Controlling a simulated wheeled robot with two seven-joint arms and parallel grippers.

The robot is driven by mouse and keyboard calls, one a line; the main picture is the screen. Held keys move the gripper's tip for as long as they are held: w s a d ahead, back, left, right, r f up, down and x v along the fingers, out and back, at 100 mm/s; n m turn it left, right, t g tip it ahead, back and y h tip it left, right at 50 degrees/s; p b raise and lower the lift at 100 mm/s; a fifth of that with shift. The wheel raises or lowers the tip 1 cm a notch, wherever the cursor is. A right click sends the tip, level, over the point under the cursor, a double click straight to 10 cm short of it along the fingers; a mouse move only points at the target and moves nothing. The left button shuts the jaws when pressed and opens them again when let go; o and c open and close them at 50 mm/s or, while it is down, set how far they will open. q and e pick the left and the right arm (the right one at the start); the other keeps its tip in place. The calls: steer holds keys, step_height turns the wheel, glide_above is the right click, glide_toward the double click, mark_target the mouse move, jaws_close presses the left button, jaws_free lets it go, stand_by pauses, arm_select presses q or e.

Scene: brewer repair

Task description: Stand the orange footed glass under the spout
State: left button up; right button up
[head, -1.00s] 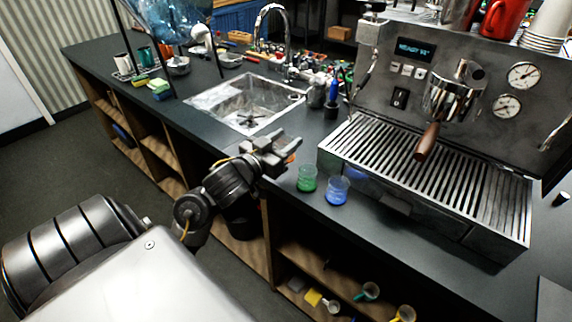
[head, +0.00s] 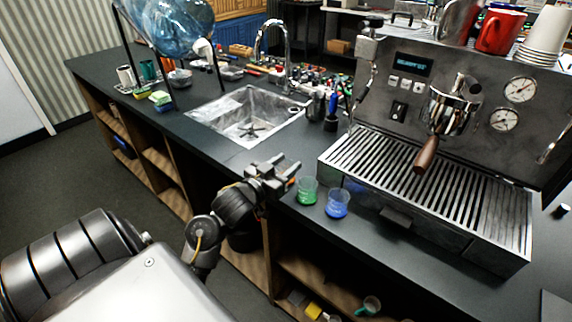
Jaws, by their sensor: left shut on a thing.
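My left gripper (head: 287,170) is over the front edge of the counter, left of the green glass. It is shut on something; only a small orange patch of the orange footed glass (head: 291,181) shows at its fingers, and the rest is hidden. The espresso machine stands at the right with a chrome group head (head: 454,105) and a brown-handled portafilter (head: 426,155) over its slatted drip tray (head: 385,160). The spout itself cannot be made out clearly. My right gripper is not in view.
A green glass (head: 307,191) and a blue glass (head: 337,203) stand close together before the drip tray's left corner. A sink (head: 248,115) with a tall faucet lies behind my gripper. The drip tray's slats look clear.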

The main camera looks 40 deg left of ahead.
arm_select(q)
steer(key=shift+f, duration=0.2)
steer(key=o, duration=1.1)
